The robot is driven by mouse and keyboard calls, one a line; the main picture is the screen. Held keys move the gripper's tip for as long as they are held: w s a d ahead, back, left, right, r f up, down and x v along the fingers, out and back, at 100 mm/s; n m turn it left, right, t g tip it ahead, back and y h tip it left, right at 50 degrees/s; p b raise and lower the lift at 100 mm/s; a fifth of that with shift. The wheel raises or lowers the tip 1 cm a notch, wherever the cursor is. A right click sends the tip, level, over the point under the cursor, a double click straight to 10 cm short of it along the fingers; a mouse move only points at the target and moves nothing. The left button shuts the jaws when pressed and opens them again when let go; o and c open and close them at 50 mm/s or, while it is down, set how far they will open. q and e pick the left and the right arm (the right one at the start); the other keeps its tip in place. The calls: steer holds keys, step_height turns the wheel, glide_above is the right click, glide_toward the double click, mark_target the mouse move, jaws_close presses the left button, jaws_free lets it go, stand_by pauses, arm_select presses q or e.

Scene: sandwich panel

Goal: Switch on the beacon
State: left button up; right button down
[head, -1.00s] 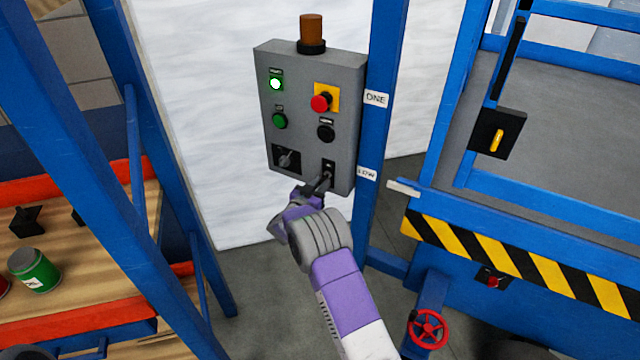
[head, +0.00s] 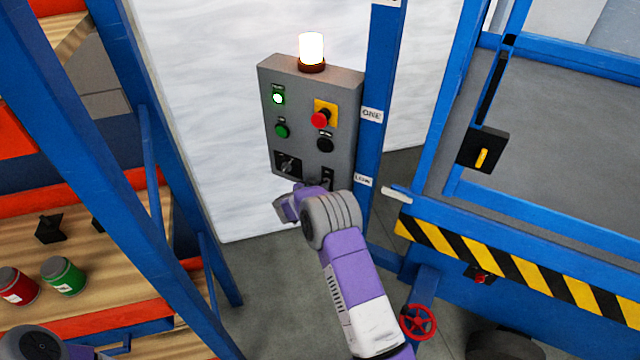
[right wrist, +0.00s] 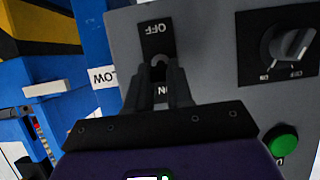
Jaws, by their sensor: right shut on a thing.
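The beacon (head: 311,48) on top of the grey control panel (head: 345,95) glows bright white-yellow. A toggle switch (head: 328,173) sits at the panel's lower right, on a black plate. My right gripper (head: 324,185) is at this switch, shut on its lever. In the right wrist view the gripper (right wrist: 162,85) covers most of the toggle switch (right wrist: 156,38), with an OFF mark at one end and a partly covered ON mark at the other. My left gripper is not in view; only part of that arm shows at the lower left.
Cans (head: 64,276) stand on a shelf at left; a blue lift platform (head: 500,235) is at right.

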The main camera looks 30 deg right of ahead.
steer(key=c, duration=1)
jaws_free()
steer(key=v, duration=0.7)
steer(key=shift+s+a, duration=0.2)
